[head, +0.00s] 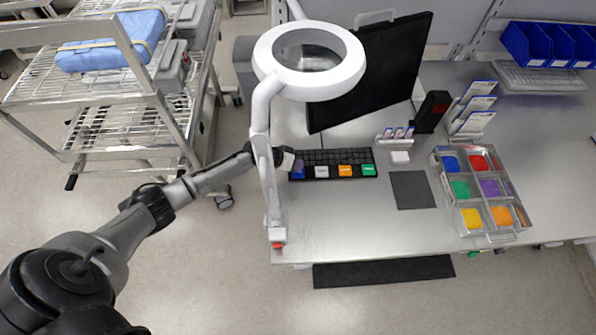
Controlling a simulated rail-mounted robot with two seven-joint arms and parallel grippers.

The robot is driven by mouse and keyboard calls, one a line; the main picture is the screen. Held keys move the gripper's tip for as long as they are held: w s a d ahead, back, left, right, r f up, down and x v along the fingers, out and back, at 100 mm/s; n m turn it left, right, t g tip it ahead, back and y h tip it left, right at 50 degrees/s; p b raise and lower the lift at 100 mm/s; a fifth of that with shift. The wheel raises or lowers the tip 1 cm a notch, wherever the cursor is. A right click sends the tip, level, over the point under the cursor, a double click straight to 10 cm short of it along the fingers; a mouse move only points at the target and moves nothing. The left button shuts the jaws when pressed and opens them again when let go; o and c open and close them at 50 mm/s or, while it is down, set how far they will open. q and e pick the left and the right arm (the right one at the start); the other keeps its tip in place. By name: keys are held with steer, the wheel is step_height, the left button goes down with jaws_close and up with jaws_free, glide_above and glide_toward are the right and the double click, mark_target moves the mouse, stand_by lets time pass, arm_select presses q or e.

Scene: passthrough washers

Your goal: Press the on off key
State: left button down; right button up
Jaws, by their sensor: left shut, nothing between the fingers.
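A black keyboard (335,157) lies on the grey workbench (345,225). Along its front edge are a blue key (298,172), a white key (321,172), an orange key (345,171) and a green key (369,170). Their labels are too small to read, so I cannot tell which is the on off key. My left gripper (287,161) is shut and empty at the keyboard's left end, close to the blue key. The lamp's arm partly hides it. I cannot tell whether it touches the key. My right gripper is not in view.
A white magnifier lamp (266,78) rises from the bench's left edge, its arm crossing my left arm. A dark monitor (375,70) stands behind the keyboard. A dark mat (411,190) and a compartment tray (452,206) lie right. A wire cart (120,110) stands left.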

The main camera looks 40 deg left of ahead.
arm_select(q)
steer(key=shift+r+p, duration=2.2)
steer(key=shift+r, duration=0.35)
steer(key=shift+a, duration=0.1)
